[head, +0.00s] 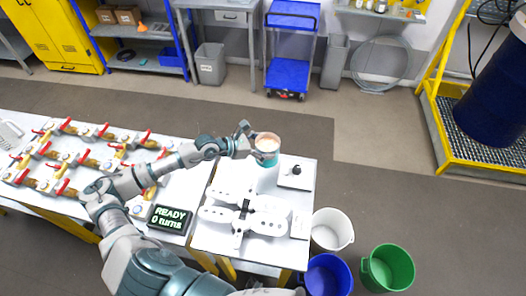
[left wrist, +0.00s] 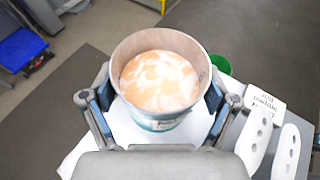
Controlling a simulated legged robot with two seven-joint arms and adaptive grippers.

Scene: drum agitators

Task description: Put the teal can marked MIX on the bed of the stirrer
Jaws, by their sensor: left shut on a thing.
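The teal can (head: 267,158) is open at the top and holds a swirled orange-and-white content. My left gripper (head: 254,146) is shut on it, and in the left wrist view its fingers press on both sides of the can (left wrist: 158,122). The can is upright, over the far part of the white table; I cannot tell whether it touches anything below. My right gripper is not in view.
A black display (head: 168,219) reads "READY 0 turns". A small plate with a black knob (head: 296,170) lies right of the can. Red-handled valves (head: 75,155) fill the left table. White (head: 331,230), blue (head: 328,275) and green (head: 388,268) buckets stand right of the table.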

